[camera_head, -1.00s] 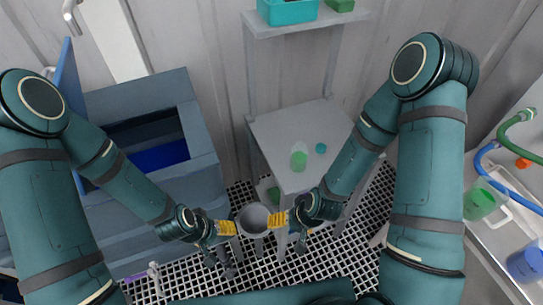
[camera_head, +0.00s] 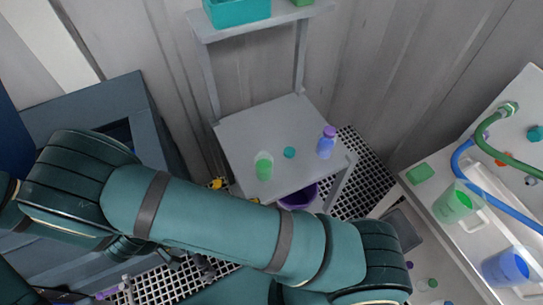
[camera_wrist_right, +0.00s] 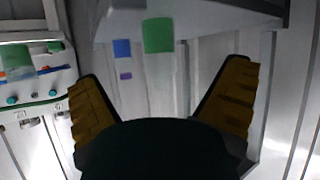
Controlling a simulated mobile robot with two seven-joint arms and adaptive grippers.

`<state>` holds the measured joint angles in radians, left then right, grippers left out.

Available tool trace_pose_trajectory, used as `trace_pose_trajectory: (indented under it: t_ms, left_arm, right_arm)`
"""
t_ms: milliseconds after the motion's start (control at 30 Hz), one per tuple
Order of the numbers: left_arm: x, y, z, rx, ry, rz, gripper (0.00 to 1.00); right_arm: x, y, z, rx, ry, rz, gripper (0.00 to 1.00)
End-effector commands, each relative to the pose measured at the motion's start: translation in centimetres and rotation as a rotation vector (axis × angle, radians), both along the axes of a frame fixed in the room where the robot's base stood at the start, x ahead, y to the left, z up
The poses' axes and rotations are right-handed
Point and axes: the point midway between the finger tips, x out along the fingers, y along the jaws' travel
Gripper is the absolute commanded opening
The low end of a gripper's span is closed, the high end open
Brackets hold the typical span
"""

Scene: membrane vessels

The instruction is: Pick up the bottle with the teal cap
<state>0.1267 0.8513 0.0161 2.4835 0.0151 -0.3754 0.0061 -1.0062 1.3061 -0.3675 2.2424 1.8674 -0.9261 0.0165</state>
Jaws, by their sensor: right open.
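A small round teal cap (camera_head: 289,152) shows from above on the grey side table (camera_head: 240,130); its bottle body cannot be made out. A green-filled clear vessel (camera_head: 264,168) stands to its left and a blue bottle with a purple cap (camera_head: 326,142) to its right. My right gripper (camera_head: 235,191) is partly hidden behind my arm at the table's near left edge, with only bits of its yellow fingers showing. In the right wrist view its fingers (camera_wrist_right: 163,72) are spread and empty, with the green vessel (camera_wrist_right: 158,36) and blue bottle (camera_wrist_right: 122,49) beyond them. My left gripper is out of view.
A shelf with a teal bin (camera_head: 237,12) stands above the table's back. A purple bucket (camera_head: 298,198) is below its front edge. A white bench (camera_head: 420,197) at right holds a green beaker (camera_head: 454,203), a blue beaker (camera_head: 507,267), hoses and another teal item (camera_head: 535,133).

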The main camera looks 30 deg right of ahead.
Motion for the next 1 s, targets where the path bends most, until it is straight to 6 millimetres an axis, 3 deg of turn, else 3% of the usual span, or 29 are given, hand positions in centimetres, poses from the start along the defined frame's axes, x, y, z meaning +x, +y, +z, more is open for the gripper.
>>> trace_pose_trajectory:
  t_ms: [233, 600, 1000]
  left_arm:
    - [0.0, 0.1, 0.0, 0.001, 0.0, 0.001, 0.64]
    - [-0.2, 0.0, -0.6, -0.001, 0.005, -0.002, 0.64]
    - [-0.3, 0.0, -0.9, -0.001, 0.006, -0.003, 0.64]
  right_arm:
    - [-0.7, -0.1, 1.3, -0.062, -0.095, -0.067, 0.97]
    - [1.8, -5.4, -1.2, -0.063, -0.095, -0.07, 0.97]
    - [3.7, -8.2, -2.3, -0.062, -0.094, -0.069, 0.97]
